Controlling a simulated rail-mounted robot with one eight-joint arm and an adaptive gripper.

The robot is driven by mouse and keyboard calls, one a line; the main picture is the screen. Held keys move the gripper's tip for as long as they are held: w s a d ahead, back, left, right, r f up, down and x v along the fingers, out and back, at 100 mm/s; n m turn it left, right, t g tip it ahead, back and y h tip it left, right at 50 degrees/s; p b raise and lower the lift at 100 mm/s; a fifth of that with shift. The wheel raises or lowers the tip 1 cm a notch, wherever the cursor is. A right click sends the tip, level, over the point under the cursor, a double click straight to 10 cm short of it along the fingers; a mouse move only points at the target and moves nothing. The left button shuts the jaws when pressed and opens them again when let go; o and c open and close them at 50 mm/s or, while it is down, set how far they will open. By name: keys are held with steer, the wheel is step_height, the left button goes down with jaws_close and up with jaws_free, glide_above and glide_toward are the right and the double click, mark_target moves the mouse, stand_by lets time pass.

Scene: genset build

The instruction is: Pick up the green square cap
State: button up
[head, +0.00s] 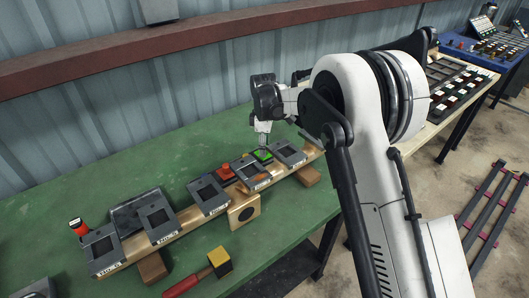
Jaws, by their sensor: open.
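The green square cap (262,155) lies on one of the grey square frames (249,170) toward the right end of the wooden rail on the green table. It looks small and bright green. My gripper (263,139) is just above the cap, pointing down, and looks open. A small gap seems to lie between the fingertips and the cap, but I cannot tell if they touch. My arm comes in from the right and hides part of the table behind it.
Several grey frames with dark square openings sit along the wooden rail (190,226). An orange-red part (226,174) is left of the cap. A red-handled mallet (219,262) lies in front. The green table (190,160) is clear behind.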

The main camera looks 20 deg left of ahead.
steer(key=shift+f, duration=0.45)
steer(key=c, duration=1)
steer(key=shift+r, duration=0.1)
